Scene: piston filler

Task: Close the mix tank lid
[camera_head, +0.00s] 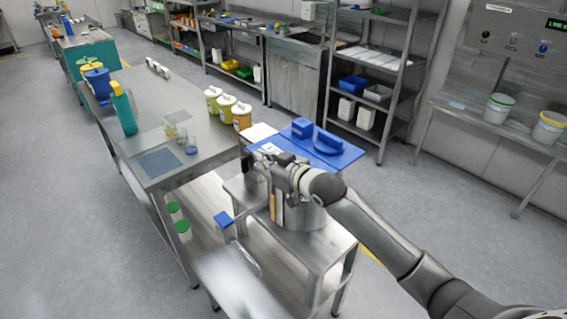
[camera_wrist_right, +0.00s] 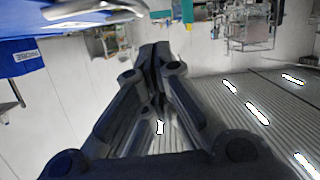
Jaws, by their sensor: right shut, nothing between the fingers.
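The steel mix tank (camera_head: 305,217) stands on a metal stand right of the long bench, partly hidden by my right arm. A flat blue panel (camera_head: 340,158), which looks like its lid, lies over the top; I cannot tell whether it is fully down. A blue block and a blue rounded piece sit on it. My right gripper (camera_head: 256,156) is at the panel's left side, shut and empty. In the right wrist view the shut fingertips (camera_wrist_right: 156,50) point away from the blue surface (camera_wrist_right: 22,62) at upper left, which bears a "PROBE" label. My left gripper is out of view.
A low steel step (camera_head: 225,280) stands in front.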

